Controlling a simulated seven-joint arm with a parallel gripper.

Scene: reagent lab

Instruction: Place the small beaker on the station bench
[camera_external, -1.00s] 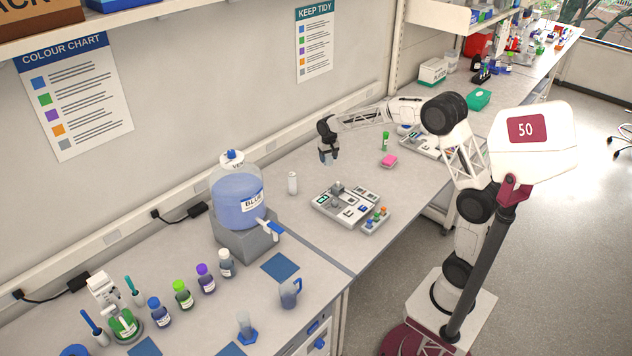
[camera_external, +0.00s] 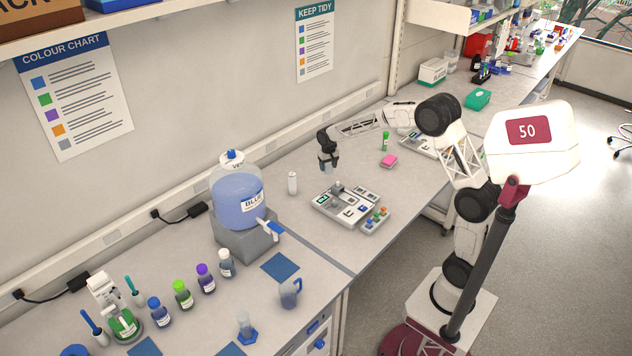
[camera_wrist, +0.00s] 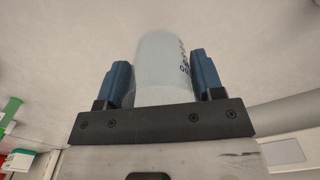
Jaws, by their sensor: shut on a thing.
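The small beaker (camera_wrist: 160,62) is a pale, clear vessel with dark print on its right side, held between my blue finger pads in the wrist view. My gripper (camera_external: 328,168) is shut on it; it also shows in the wrist view (camera_wrist: 160,85). In the external view my gripper points down over the bench (camera_external: 415,190), behind the grey tray unit and right of a small white bottle. The beaker is too small there to make out clearly, and I cannot tell whether it touches the bench.
The grey tray unit (camera_external: 345,204) is just in front of my gripper. The white bottle (camera_external: 292,183) stands to its left, a pink block (camera_external: 388,161) and green-capped tube (camera_external: 385,142) to its right. A blue dispenser (camera_external: 238,200) and jug (camera_external: 290,293) are nearer left.

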